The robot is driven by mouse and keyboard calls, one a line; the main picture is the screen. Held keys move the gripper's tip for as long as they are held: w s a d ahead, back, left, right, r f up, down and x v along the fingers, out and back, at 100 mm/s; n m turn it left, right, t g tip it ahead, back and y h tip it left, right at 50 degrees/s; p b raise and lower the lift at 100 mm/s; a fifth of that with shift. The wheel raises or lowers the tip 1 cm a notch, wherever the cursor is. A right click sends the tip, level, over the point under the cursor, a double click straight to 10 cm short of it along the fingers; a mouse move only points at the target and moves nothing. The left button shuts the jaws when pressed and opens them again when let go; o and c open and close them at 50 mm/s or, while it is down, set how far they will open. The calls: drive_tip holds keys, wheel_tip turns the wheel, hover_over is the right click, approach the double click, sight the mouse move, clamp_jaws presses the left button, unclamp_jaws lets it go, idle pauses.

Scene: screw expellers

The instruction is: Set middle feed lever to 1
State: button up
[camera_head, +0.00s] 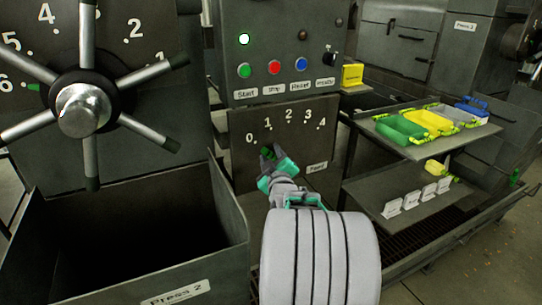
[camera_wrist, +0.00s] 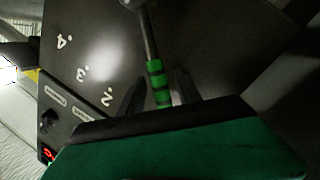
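The feed lever panel (camera_head: 290,150) has a scale marked 0 to 4. The lever's green-and-black handle (camera_head: 265,153) shows just below the 0 and 1 marks; I cannot tell its exact setting. My gripper (camera_head: 273,160) is at the handle, hiding the lever's lower part. In the wrist view, the lever (camera_wrist: 157,82) runs down from its pivot at the top, and its striped handle lies between my two dark fingers (camera_wrist: 160,90). The fingers look apart from the handle, with gaps on both sides. The 2, 3 and 4 marks show there; 0 and 1 are hidden.
Above the scale is a button panel (camera_head: 287,83) with green, red and blue buttons and a dark knob. A large spoked handwheel (camera_head: 82,110) and an open bin (camera_head: 243,225) stand left. A shelf (camera_head: 375,127) with coloured trays is on the right.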

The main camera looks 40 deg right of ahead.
clamp_jaws()
idle(1.2)
